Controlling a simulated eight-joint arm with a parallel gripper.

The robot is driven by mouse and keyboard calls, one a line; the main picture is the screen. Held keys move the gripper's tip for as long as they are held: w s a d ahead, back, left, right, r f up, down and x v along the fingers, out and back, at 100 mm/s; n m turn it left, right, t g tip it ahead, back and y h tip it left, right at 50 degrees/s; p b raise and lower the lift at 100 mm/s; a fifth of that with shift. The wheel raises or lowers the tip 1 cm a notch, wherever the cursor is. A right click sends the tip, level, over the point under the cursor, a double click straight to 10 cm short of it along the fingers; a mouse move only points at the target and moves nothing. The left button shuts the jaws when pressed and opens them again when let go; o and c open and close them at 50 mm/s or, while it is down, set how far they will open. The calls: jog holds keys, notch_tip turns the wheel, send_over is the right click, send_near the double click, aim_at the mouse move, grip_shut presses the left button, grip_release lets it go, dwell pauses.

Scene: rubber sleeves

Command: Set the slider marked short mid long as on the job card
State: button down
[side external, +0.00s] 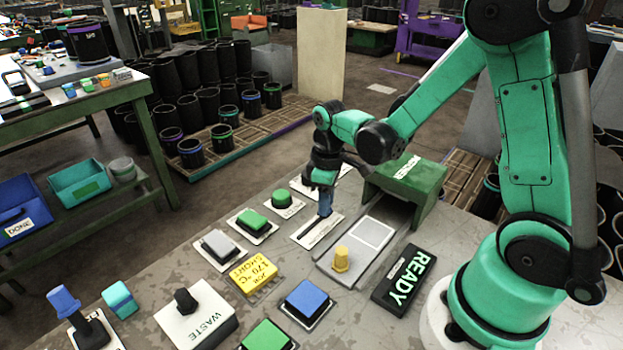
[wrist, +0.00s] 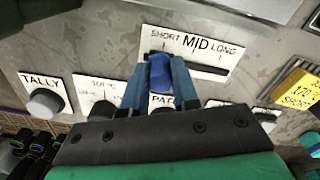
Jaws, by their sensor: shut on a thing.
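The slider plate (wrist: 215,50) is white, with a dark slot under the words SHORT, MID and LONG; MID is in larger letters. Its blue handle (wrist: 160,72) stands at the left part of the slot, below SHORT. My gripper (wrist: 160,80) is shut on this handle, a blue finger on each side. In the side view my gripper (side external: 325,188) points down at the far end of the slider plate (side external: 308,236). The yellow job card (side external: 254,273) reads 170 °C and SHORT; part of it also shows in the wrist view (wrist: 298,88).
A READY sign (side external: 405,278) and a yellow knob (side external: 341,259) are at the right. A green housing (side external: 405,185) stands close beside my gripper. Green, grey and blue buttons (side external: 305,300) and a WASTE box (side external: 197,318) lie nearer. The TALLY knob (wrist: 45,103) is left of the slider.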

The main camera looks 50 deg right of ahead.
jog(key=shift+d, duration=0.3)
jog(key=c, duration=0.7)
grip_release()
jog(key=shift+o, duration=0.2)
jog(key=shift+a+r, duration=0.1)
jog(key=shift+r, duration=2.7)
jog(key=shift+s+a+r, duration=0.15)
jog(key=shift+a+r, duration=0.05)
jog(key=shift+r, duration=0.2)
jog(key=s+a+r+m+t, duration=0.3)
jog(key=a+r+m+t, duration=0.1)
jog(key=t, duration=0.3)
jog(key=shift+s+a+r+m, duration=0.3)
jog(key=shift+s+a+r, duration=0.05)
jog(key=shift+a+r, duration=0.4)
